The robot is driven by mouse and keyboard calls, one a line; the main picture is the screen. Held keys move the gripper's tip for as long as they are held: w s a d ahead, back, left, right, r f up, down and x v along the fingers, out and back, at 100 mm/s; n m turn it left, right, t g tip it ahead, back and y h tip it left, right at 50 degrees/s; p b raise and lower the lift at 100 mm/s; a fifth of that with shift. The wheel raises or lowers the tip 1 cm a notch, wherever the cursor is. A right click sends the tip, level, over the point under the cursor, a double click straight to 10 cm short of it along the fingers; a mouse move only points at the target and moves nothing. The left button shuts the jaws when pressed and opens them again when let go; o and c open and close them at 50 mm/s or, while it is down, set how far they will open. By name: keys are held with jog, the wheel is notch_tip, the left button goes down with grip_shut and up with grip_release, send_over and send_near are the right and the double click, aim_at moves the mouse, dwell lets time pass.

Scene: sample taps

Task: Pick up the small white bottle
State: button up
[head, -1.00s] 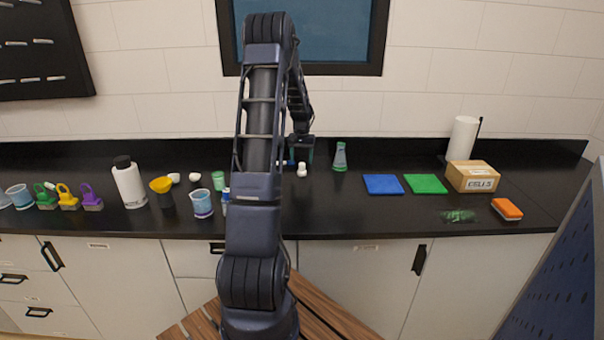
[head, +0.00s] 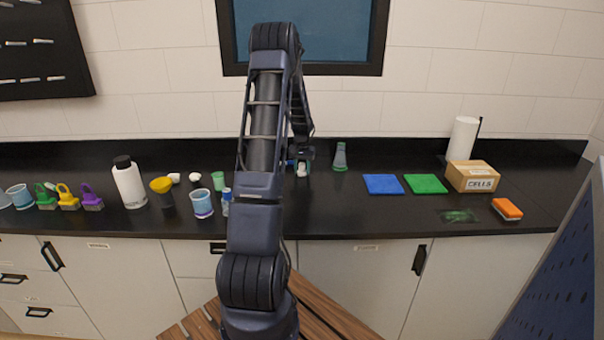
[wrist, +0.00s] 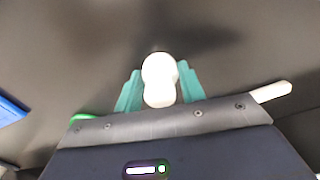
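The small white bottle (head: 301,172) stands on the black counter near the back, just below my gripper (head: 300,161) in the head view. In the wrist view the bottle (wrist: 159,82) shows as a rounded white cap and body between the two teal fingers of my gripper (wrist: 160,82). The fingers are apart, one on each side of the bottle. The gaps are narrow, and I cannot tell whether either finger touches it. In the head view my gripper partly hides the bottle's upper part.
A green conical flask (head: 340,158) stands close to the right of my gripper. Blue (head: 383,184) and green (head: 426,184) mats lie further right, with a cardboard box (head: 472,177). Left are a green cup (head: 218,181), a beaker (head: 202,204) and a clear bottle (head: 226,203).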

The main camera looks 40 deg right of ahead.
jog(key=shift+c, duration=0.6)
jog(key=shift+r, duration=0.1)
